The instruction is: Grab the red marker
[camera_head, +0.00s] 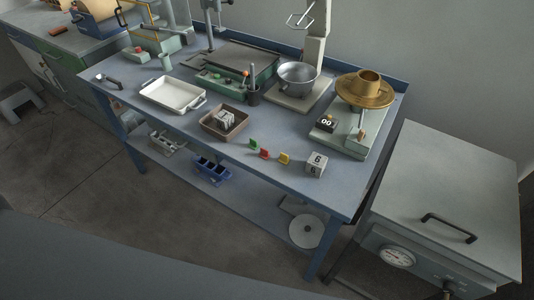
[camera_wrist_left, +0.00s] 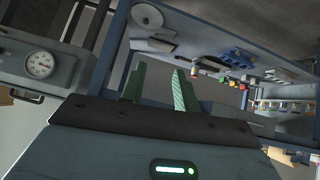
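The red marker (camera_head: 264,153) is a small upright red piece near the front edge of the blue bench, between a green marker (camera_head: 253,144) and a yellow marker (camera_head: 284,158). It is tiny in the left wrist view (camera_wrist_left: 232,83), in a row with the others. My left gripper (camera_wrist_left: 156,82) shows in the left wrist view with its two green fingers apart and nothing between them. It is well away from the red marker. Neither gripper is in the head view, and my right gripper is in neither view.
A brown tray (camera_head: 208,127) with pale pieces is behind to the left. A grey cabinet (camera_head: 452,180) with a handle and gauge stands at the right. Bare bench lies in front of the tray.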

